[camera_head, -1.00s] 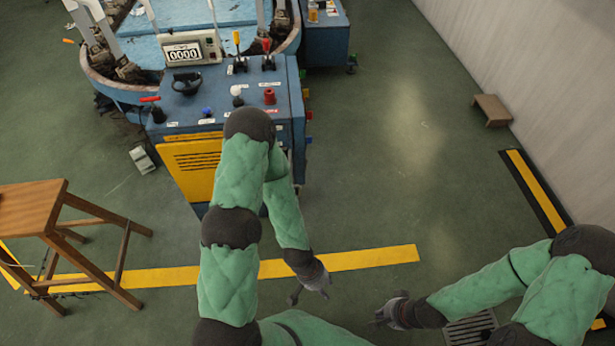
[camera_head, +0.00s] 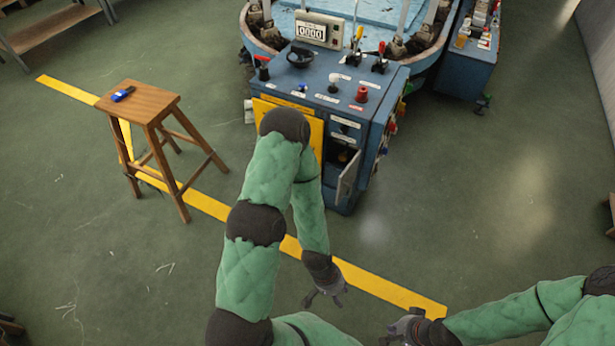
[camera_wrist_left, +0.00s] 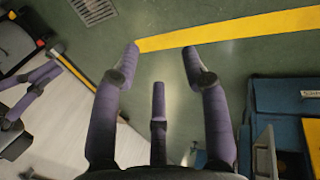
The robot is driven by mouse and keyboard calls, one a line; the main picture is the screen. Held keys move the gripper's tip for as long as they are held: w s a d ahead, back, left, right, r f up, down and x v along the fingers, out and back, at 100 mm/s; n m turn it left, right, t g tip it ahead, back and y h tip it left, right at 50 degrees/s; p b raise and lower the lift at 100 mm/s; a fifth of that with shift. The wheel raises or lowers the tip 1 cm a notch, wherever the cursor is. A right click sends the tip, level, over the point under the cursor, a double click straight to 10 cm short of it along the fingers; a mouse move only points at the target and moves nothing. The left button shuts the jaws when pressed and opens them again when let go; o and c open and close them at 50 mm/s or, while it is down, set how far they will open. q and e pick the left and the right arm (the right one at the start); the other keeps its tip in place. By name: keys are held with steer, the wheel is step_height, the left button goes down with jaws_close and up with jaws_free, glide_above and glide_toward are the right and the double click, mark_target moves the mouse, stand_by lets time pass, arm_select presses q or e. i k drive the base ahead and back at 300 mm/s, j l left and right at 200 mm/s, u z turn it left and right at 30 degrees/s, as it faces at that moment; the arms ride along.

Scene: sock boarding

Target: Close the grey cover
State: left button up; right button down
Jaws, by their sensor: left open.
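The grey cover (camera_head: 348,178) is a small hinged door on the front of the blue console (camera_head: 375,105). It stands open, swung outward, with a dark compartment beside it. The cover also shows at the lower right of the left wrist view (camera_wrist_left: 264,153). My left gripper (camera_head: 327,296) is open and empty, above the floor in front of the console and apart from the cover. Its spread fingers show in the left wrist view (camera_wrist_left: 161,70). My right gripper (camera_head: 396,334) is at the bottom edge of the head view, far from the cover; its jaws are unclear.
A yellow panel (camera_head: 315,138) is beside the compartment, partly hidden by my left arm. A wooden stool (camera_head: 140,104) with a blue object on it stands left. A yellow floor line (camera_head: 205,203) crosses before the console.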

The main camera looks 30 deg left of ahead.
mark_target(347, 179)
steer(key=u, duration=0.75)
